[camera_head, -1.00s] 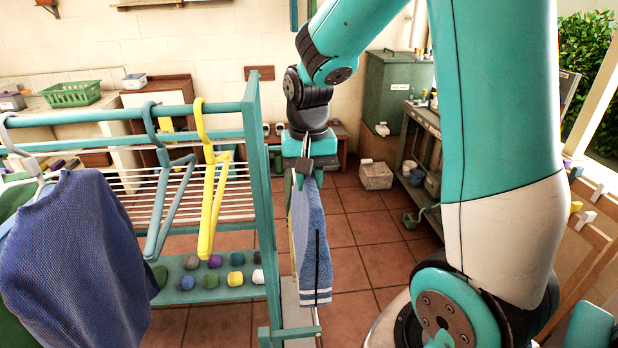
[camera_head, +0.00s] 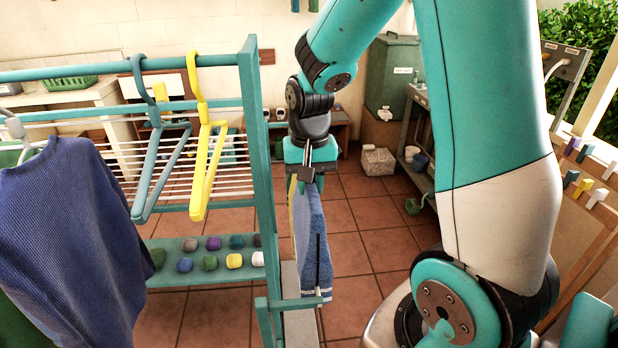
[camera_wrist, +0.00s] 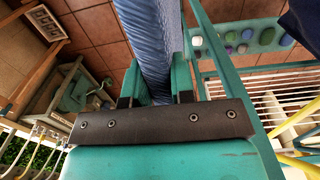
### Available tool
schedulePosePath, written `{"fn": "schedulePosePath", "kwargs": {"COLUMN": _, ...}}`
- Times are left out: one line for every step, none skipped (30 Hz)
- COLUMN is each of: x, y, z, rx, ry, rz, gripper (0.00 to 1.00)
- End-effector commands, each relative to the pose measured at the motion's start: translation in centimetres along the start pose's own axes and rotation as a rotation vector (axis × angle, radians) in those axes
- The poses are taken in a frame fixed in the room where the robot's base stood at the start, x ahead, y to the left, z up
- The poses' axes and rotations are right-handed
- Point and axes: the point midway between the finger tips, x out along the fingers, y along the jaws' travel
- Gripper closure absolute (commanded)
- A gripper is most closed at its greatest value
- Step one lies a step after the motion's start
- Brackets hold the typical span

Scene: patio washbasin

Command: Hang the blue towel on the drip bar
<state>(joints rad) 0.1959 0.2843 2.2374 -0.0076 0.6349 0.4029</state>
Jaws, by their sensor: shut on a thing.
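My gripper (camera_head: 309,180) is shut on the top of the blue towel (camera_head: 310,240). The towel hangs down from the fingers, with pale stripes near its lower edge. In the wrist view the towel (camera_wrist: 155,45) runs away between the two teal fingers. A short teal bar (camera_head: 300,302) sticks out to the right from the foot of the rack's end post, which may be the drip bar. The towel's lower end is level with this bar in the head view; I cannot tell whether they touch.
The teal rack (camera_head: 258,170) stands just left of the towel, with a blue hanger (camera_head: 160,165), a yellow hanger (camera_head: 207,165) and a blue sweater (camera_head: 75,230). A shelf (camera_head: 165,275) below holds several coloured knobs. Tiled floor (camera_head: 355,230) is open to the right.

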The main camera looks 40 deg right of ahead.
Motion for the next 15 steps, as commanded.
{"fn": "schedulePosePath", "kwargs": {"x": 1.2, "y": 0.0, "z": 0.0, "rx": 0.000, "ry": 0.000, "rz": 0.000, "gripper": 1.00}}
{"fn": "schedulePosePath", "kwargs": {"x": 1.5, "y": 0.0, "z": 0.0, "rx": 0.000, "ry": 0.000, "rz": 0.000, "gripper": 1.00}}
{"fn": "schedulePosePath", "kwargs": {"x": 2.0, "y": 0.0, "z": 0.0, "rx": 0.000, "ry": 0.000, "rz": 0.000, "gripper": 1.00}}
{"fn": "schedulePosePath", "kwargs": {"x": 2.4, "y": 0.0, "z": 0.0, "rx": 0.000, "ry": 0.000, "rz": 0.000, "gripper": 1.00}}
{"fn": "schedulePosePath", "kwargs": {"x": 2.8, "y": 0.0, "z": 0.0, "rx": 0.000, "ry": 0.000, "rz": 0.000, "gripper": 1.00}}
{"fn": "schedulePosePath", "kwargs": {"x": 3.3, "y": 0.0, "z": 0.0, "rx": 0.000, "ry": -0.001, "rz": 0.000, "gripper": 1.00}}
{"fn": "schedulePosePath", "kwargs": {"x": 3.7, "y": 0.0, "z": 0.0, "rx": 0.000, "ry": -0.001, "rz": 0.000, "gripper": 1.00}}
{"fn": "schedulePosePath", "kwargs": {"x": 4.1, "y": 0.0, "z": 0.0, "rx": 0.000, "ry": -0.001, "rz": 0.000, "gripper": 1.00}}
{"fn": "schedulePosePath", "kwargs": {"x": 4.6, "y": 0.0, "z": 0.0, "rx": 0.000, "ry": -0.001, "rz": 0.000, "gripper": 1.00}}
{"fn": "schedulePosePath", "kwargs": {"x": 5.0, "y": 0.0, "z": -0.1, "rx": 0.000, "ry": -0.001, "rz": 0.000, "gripper": 1.00}}
{"fn": "schedulePosePath", "kwargs": {"x": 5.3, "y": 0.0, "z": -0.1, "rx": 0.000, "ry": -0.001, "rz": 0.000, "gripper": 1.00}}
{"fn": "schedulePosePath", "kwargs": {"x": 5.8, "y": 0.0, "z": -0.1, "rx": 0.000, "ry": -0.001, "rz": 0.000, "gripper": 1.00}}
{"fn": "schedulePosePath", "kwargs": {"x": 6.2, "y": 0.0, "z": -0.1, "rx": 0.000, "ry": -0.001, "rz": 0.000, "gripper": 1.00}}
{"fn": "schedulePosePath", "kwargs": {"x": 6.6, "y": 0.0, "z": -0.1, "rx": 0.000, "ry": -0.001, "rz": 0.000, "gripper": 1.00}}
{"fn": "schedulePosePath", "kwargs": {"x": 7.1, "y": 0.0, "z": -0.1, "rx": 0.000, "ry": -0.001, "rz": 0.000, "gripper": 1.00}}
